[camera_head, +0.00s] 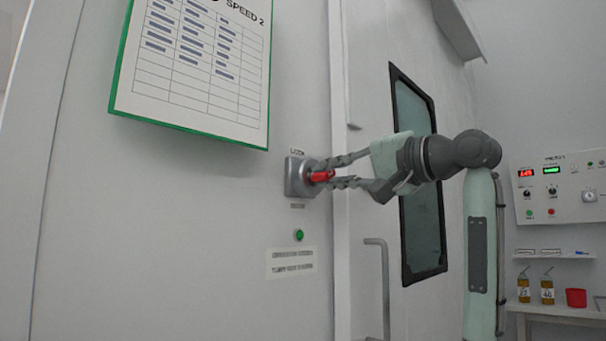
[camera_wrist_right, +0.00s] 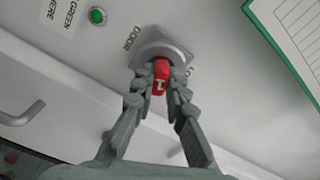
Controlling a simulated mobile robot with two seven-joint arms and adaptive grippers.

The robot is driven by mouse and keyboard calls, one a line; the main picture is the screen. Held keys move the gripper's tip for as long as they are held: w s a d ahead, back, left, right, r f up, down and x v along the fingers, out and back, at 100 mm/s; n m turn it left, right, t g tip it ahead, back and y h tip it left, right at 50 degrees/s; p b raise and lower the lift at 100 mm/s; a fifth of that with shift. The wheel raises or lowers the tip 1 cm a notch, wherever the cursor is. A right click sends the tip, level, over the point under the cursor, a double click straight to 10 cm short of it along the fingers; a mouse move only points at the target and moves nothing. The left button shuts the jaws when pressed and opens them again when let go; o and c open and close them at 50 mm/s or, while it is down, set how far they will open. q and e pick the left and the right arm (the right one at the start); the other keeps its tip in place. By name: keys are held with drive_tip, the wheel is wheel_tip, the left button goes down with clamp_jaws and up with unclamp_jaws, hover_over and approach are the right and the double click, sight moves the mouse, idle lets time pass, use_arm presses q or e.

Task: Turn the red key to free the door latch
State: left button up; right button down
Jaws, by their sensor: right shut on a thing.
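The red key (camera_head: 321,175) sits in a grey lock housing (camera_head: 297,177) on the white wall panel beside the door. My right gripper (camera_head: 328,174) reaches in from the right and its fingers are shut on the red key. In the right wrist view the red key (camera_wrist_right: 161,76) shows between the two fingertips (camera_wrist_right: 159,88), in front of the round grey housing (camera_wrist_right: 165,48). The door (camera_head: 370,110) has a dark window and a handle (camera_head: 384,285). My left gripper is not in view.
A green light (camera_head: 299,235) is below the lock, with a printed label (camera_head: 292,262) under it. A green-framed chart (camera_head: 195,65) hangs above left. A control panel (camera_head: 560,187), bottles and a red cup (camera_head: 576,298) stand at the far right.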

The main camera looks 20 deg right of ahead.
drive_tip(key=shift+a+r+m+p, duration=0.15)
drive_tip(key=shift+m+p, duration=0.25)
drive_tip(key=shift+m, duration=0.4)
drive_tip(key=m+p, duration=0.1)
drive_tip(key=m, duration=0.3)
drive_tip(key=shift+m, duration=0.3)
drive_tip(key=c, duration=1.5)
unclamp_jaws()
drive_tip(key=shift+o, duration=0.2)
